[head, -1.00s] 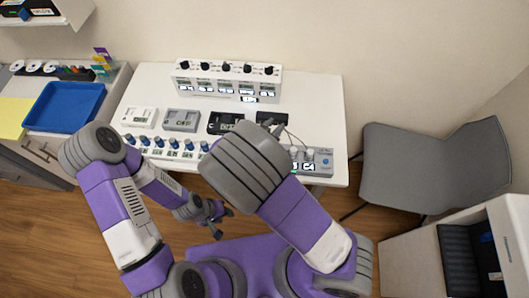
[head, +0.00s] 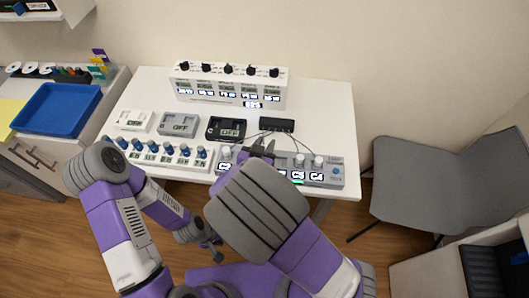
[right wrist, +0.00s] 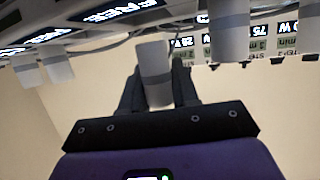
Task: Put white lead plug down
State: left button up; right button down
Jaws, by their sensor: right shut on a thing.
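My right gripper (head: 260,148) is over the grey panel (head: 335,175) at the front right of the table. In the right wrist view it is shut on a white lead plug (right wrist: 153,62) with a grey band. In the head view my gripper and wrist hide most of this plug, and I cannot tell whether it touches the panel. Other white plugs stand upright on the panel, one to the left (head: 226,153) and two to the right (head: 318,160). My left gripper (head: 212,245) hangs low in front of the table, apart from everything; its finger gap is unclear.
A black box (head: 277,124) with thin cables lies behind the panel. A row of blue knobs (head: 166,150) is to its left. Small boxes (head: 179,124) and a white unit with black knobs (head: 230,88) stand farther back. A grey chair (head: 440,185) is at right.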

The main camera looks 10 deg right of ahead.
jog(key=shift+f+b, duration=0.5)
jog(key=shift+f, duration=0.9)
jog(key=shift+f, duration=0.1)
jog(key=c, duration=0.8)
grip_release()
jog(key=shift+c, duration=0.2)
jog(key=shift+r, duration=0.2)
jog(key=p+v, duration=0.4)
jog(key=v, duration=0.8)
jog(key=shift+f, duration=0.1)
